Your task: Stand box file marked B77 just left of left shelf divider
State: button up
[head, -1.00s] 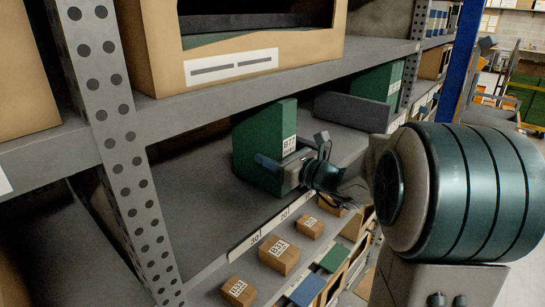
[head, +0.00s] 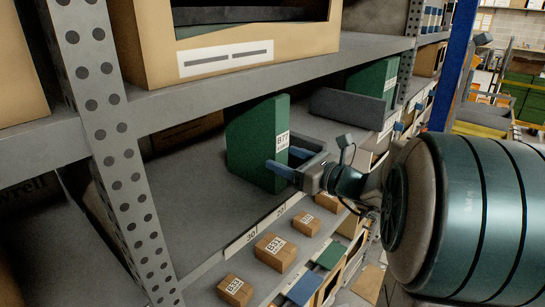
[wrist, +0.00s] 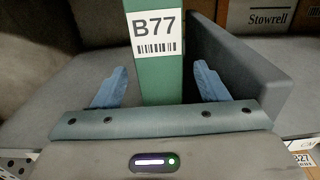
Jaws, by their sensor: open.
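The green box file marked B77 (head: 257,142) stands upright on the middle shelf, its label facing the aisle. It also shows in the wrist view (wrist: 160,80), between the fingers in the picture. My gripper (head: 290,160) is open at the file's front, one blue finger to each side. The fingers show no clear contact with it. The file's base is hidden in the wrist view.
Another green box file (head: 388,78) stands beyond the divider. Shelf surface left of B77 (head: 190,180) is clear. A perforated upright (head: 115,145) stands at left. The upper shelf (head: 280,75) holds a large carton (head: 230,82) overhead. Small cartons (head: 275,252) sit on a lower shelf.

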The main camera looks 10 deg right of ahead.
jog(key=v, duration=0.6)
jog(key=s+a+f+n+g+h, duration=0.1)
jog(key=s+a+f+n+g, duration=0.8)
jog(key=a+n, duration=0.3)
jog(key=s+d+f+n+g+h, duration=0.1)
jog(key=s+n+h, duration=0.3)
jog(key=n, duration=0.4)
jog(key=s+d+f+n+g+h, duration=0.1)
jog(key=s+d+f+n+h, duration=0.2)
jog(key=n, duration=0.6)
jog(key=s+f+h, duration=0.1)
jog(key=s+h, duration=0.1)
jog(key=shift+d+h+b, duration=0.3)
jog(key=shift+d+b, duration=0.05)
jog(key=shift+d, duration=0.05)
jog(key=shift+f, duration=0.15)
